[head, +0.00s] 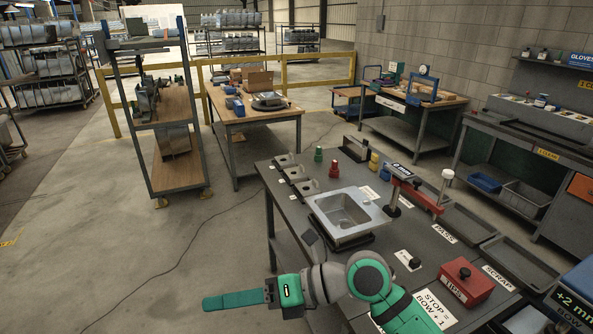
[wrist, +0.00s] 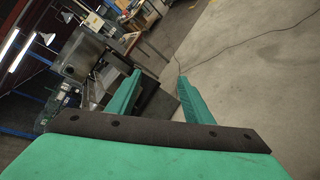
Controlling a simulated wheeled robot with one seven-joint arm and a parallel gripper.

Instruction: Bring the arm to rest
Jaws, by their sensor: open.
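My arm is green and grey and reaches in from the lower right of the head view, bent low in front of the grey workbench (head: 285,213). My gripper (head: 207,303) points left, out past the bench's left edge and over the bare floor. In the wrist view my gripper (wrist: 158,88) shows two green fingers spread apart with nothing between them.
On the bench are a red block (head: 466,282), a red-armed gauge (head: 420,192), green and red pegs and dark trays (head: 475,224). A tall rack (head: 160,130) and a wooden-topped table (head: 255,108) stand beyond. The floor (head: 130,250) left of my gripper is clear except for a cable.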

